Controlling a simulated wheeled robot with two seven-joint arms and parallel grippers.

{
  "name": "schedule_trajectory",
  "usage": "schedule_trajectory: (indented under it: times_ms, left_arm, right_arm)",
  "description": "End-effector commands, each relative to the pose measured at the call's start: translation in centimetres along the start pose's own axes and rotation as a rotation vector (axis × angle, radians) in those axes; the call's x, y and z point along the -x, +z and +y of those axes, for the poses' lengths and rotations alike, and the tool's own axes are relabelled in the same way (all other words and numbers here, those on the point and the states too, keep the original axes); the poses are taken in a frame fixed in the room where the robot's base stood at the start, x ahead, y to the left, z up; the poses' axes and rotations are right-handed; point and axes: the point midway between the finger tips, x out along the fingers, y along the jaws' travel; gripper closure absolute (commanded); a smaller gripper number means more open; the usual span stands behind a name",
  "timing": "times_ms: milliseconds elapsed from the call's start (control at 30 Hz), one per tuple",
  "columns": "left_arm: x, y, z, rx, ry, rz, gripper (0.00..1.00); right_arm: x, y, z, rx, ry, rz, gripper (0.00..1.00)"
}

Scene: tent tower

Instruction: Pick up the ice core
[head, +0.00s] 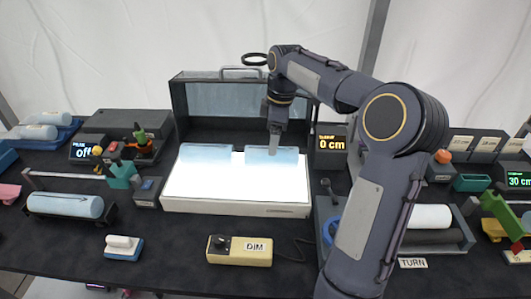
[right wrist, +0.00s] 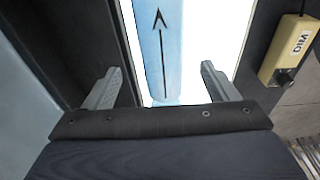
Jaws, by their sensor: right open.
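Two pale blue, translucent ice core pieces lie side by side along the back of the glowing white light table (head: 235,190): a left one (head: 207,152) and a right one (head: 288,156). My right gripper (head: 272,148) points down over the right piece and hides part of it. In the right wrist view my right gripper (right wrist: 158,82) is open, and a pale blue core with a black arrow (right wrist: 161,45) lies between its finger lines, not clamped. Another pale blue core (head: 65,204) rests in a dark cradle at the left. My left gripper is not in view.
An open dark case (head: 200,92) stands behind the light table. A cream dimmer box (head: 240,250), also in the right wrist view (right wrist: 288,50), sits in front. A blue-and-white brush-like block (head: 123,246) lies front left. A white roll (head: 428,216) lies at the right.

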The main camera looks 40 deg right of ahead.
Motion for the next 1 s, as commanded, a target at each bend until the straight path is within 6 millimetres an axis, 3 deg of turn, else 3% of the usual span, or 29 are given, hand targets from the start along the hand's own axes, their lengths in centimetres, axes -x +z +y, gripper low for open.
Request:
schedule_trajectory:
  times_ms: [500,767,1000]
  left_arm:
    - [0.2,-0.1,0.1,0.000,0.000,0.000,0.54]
    - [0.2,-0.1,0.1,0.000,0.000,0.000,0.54]
    - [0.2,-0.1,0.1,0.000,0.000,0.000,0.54]
  right_arm:
    - [-6.6,0.2,-0.2,0.000,-0.001,0.000,0.20]
    - [-7.0,0.2,-0.2,-0.001,0.002,0.002,0.20]
    - [-7.0,0.2,-0.2,-0.001,0.002,0.002,0.48]
